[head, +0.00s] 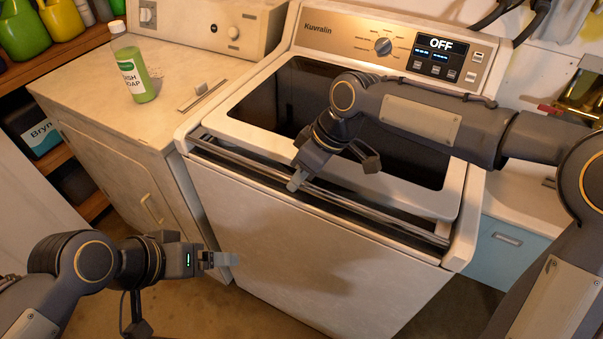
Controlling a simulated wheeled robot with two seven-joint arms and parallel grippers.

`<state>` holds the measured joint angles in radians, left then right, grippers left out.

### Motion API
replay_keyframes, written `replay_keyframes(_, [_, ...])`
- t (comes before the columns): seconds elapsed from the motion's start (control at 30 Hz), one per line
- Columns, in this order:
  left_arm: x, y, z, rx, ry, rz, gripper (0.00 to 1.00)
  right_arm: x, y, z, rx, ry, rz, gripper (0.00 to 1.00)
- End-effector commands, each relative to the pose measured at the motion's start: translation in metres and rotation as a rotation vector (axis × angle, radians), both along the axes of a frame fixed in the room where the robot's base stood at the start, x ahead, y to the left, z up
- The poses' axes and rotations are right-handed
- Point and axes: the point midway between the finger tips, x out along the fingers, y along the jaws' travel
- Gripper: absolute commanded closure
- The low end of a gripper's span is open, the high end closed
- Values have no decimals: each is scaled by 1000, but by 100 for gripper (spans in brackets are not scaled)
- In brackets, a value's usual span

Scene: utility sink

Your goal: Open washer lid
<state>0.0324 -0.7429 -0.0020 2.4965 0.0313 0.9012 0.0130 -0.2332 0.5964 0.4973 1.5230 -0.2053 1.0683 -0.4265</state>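The white Kuvralin washer (310,240) stands in the middle, its display reading OFF. Its lid (250,132) has a light frame around a large dark window and looks down or nearly down; I cannot tell if it is slightly raised. A dark, barred gap runs along its front edge. My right gripper (298,180) points down at this front edge, left of its middle; contact is unclear. My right arm hides part of the window and back rim. My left gripper (222,260) is low in front of the washer's left side, apart from the lid. Both grippers' finger openings are unclear.
A second white appliance (100,85) stands close on the left, with a green dish soap bottle (135,70) on top. Shelves (60,155) with jugs are further left. A light counter with a blue front (505,245) is on the right. Floor shows before the washer.

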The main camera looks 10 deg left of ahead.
Motion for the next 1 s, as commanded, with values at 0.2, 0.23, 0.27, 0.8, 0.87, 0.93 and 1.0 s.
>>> replay_keyframes(0.2, [0,0,0,0,0,0,14,0,0,0,0,0,0,82])
replay_keyframes(0.23, [0,0,0,0,0,0,14,0,0,0,0,0,0,86])
replay_keyframes(0.27, [0,0,0,0,0,0,14,0,0,0,0,-1,0,90])
replay_keyframes(0.8, [0,0,16,0,0,0,14,1,-1,17,7,20,-2,100])
replay_keyframes(0.87, [0,0,25,0,0,0,14,2,-1,27,13,35,-3,100])
replay_keyframes(0.93, [0,0,39,0,0,0,14,3,-2,41,22,59,-2,100])
replay_keyframes(1.0, [0,0,56,0,0,0,14,5,-2,59,33,88,-3,100])
